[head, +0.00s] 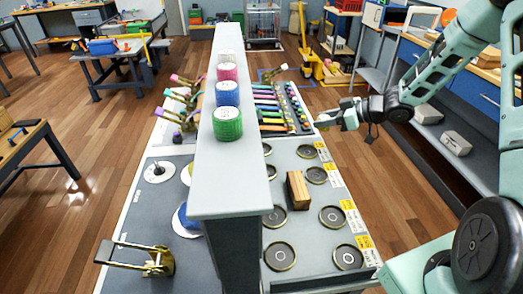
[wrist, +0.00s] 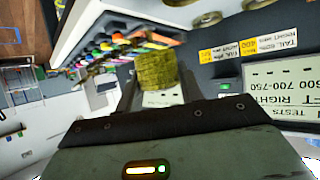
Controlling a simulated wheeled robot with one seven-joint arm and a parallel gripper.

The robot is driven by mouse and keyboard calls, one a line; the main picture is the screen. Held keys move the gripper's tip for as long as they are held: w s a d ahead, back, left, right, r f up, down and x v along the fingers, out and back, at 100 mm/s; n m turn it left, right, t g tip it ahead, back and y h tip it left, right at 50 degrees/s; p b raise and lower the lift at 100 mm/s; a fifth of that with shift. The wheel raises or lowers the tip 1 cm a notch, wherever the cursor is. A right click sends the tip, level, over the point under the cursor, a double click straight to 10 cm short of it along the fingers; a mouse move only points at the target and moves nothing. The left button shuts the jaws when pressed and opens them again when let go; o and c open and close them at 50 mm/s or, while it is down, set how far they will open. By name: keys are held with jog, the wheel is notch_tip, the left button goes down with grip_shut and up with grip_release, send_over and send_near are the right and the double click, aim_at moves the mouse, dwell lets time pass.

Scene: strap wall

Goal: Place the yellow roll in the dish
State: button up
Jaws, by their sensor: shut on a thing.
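My gripper (wrist: 158,88) is shut on the yellow roll (wrist: 157,70), which sits between the two fingers in the wrist view. In the head view my gripper (head: 326,120) is held out to the right of the strap rack, near the board's right edge; the roll is mostly hidden there. Several round dark dishes with pale rims lie on the right-hand board, such as one at the front (head: 280,256), one beside it (head: 348,257) and one farther back (head: 332,216). The dishes look empty. I cannot tell which one is meant.
A tall grey wall (head: 232,170) divides the board. A wooden block (head: 298,190) stands among the dishes. Coloured straps (head: 280,108) lie behind them. Yellow and white labels line the right edge.

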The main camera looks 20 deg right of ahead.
jog(key=w+a, duration=0.1)
jog(key=a, duration=0.5)
jog(key=w+a+f+p, duration=0.1)
jog(key=a, duration=0.5)
jog(key=w+a+f, duration=0.1)
jog(key=a, duration=0.5)
jog(key=shift+w+a+p, duration=0.3)
jog(key=shift+p, duration=0.05)
notch_tip(320, 180, down, 4)
jog(key=shift+f+p, duration=0.25)
jog(key=shift+p, duration=0.2)
jog(key=shift+a+f, duration=0.2)
jog(key=shift+f, duration=0.15)
